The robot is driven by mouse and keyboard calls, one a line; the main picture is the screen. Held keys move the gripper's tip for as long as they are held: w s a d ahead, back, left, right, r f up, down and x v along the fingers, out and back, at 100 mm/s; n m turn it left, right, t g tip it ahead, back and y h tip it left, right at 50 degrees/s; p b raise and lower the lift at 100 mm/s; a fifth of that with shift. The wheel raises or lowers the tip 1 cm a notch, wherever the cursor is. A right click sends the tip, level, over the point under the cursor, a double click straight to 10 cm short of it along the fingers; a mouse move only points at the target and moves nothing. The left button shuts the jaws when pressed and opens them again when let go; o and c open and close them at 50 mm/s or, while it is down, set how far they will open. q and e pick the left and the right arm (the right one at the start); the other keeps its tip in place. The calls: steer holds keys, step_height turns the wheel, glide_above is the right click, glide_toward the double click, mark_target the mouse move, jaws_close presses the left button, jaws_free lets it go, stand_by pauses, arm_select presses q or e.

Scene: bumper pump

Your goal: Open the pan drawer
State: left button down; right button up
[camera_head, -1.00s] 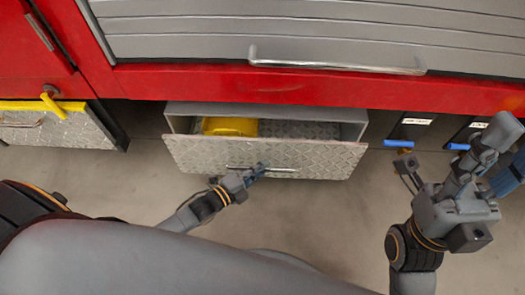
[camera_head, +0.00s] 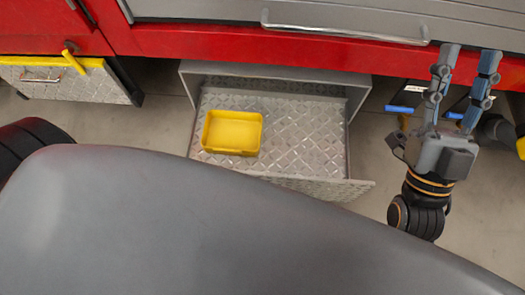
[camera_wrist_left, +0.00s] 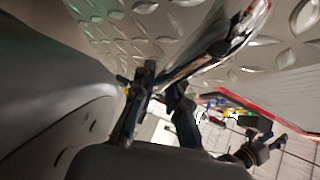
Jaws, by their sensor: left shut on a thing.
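The pan drawer (camera_head: 307,130), of diamond-plate metal, is pulled well out from under the red truck body. A yellow pan (camera_head: 233,132) sits inside it toward the left. In the left wrist view, my left gripper (camera_wrist_left: 161,82) is shut on the drawer handle (camera_wrist_left: 222,45), a shiny bar on the patterned front panel. In the head view, my left gripper and the handle are hidden behind my grey body. My right gripper (camera_head: 468,62) is open and empty, to the right of the drawer, with its fingers pointing toward the truck.
A closed diamond-plate compartment (camera_head: 75,84) with a yellow top edge is at the left. A blue handle (camera_head: 399,109) shows below the truck between the drawer and my right gripper. A silver bar (camera_head: 345,30) crosses the shutter above. Grey floor (camera_head: 150,150) is bare left of the drawer.

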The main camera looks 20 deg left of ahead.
arm_select(q)
steer(key=shift+s+d, duration=0.2)
steer(key=shift+s, duration=0.55)
arm_select(e)
steer(key=shift+w+f+g+h, duration=0.1)
steer(key=shift+f+g+h, duration=0.2)
arm_select(q)
steer(key=c, duration=1.3)
jaws_free()
steer(key=shift+c, duration=0.2)
steer(key=v, duration=1.2)
